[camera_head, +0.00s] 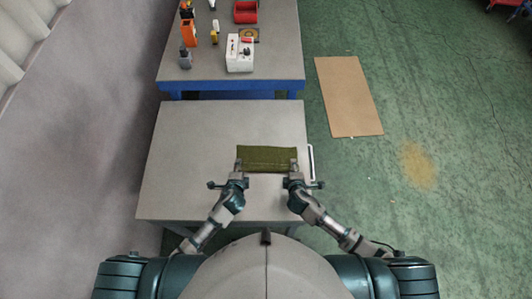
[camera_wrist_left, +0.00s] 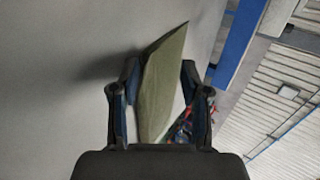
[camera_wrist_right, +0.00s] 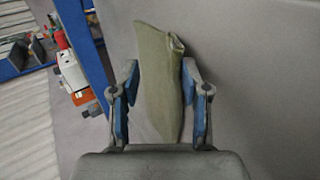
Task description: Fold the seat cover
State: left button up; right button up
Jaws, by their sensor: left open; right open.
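The seat cover (camera_head: 266,155) is an olive-green cloth in a flat, roughly rectangular shape on the near grey table. My left gripper (camera_head: 239,174) is at its near left corner and my right gripper (camera_head: 294,174) is at its near right corner. In the left wrist view the cloth (camera_wrist_left: 163,85) stands between the open fingers of the left gripper (camera_wrist_left: 158,95). In the right wrist view the cloth (camera_wrist_right: 160,80), with a folded edge at its top, lies between the open fingers of the right gripper (camera_wrist_right: 160,95). I cannot tell whether the fingers touch it.
The grey table (camera_head: 190,150) is bare to the left of and beyond the cover. A white handle-like bar (camera_head: 311,162) is at its right edge. A second table (camera_head: 280,70) behind holds a white box (camera_head: 239,54), a red bin (camera_head: 246,11) and bottles. Brown cardboard (camera_head: 348,95) lies on the floor.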

pick_arm(q)
jog(key=s+r, duration=0.6)
jog(key=r, duration=0.3)
pick_arm(e)
jog(key=s+r, duration=0.6)
jog(key=r, duration=0.3)
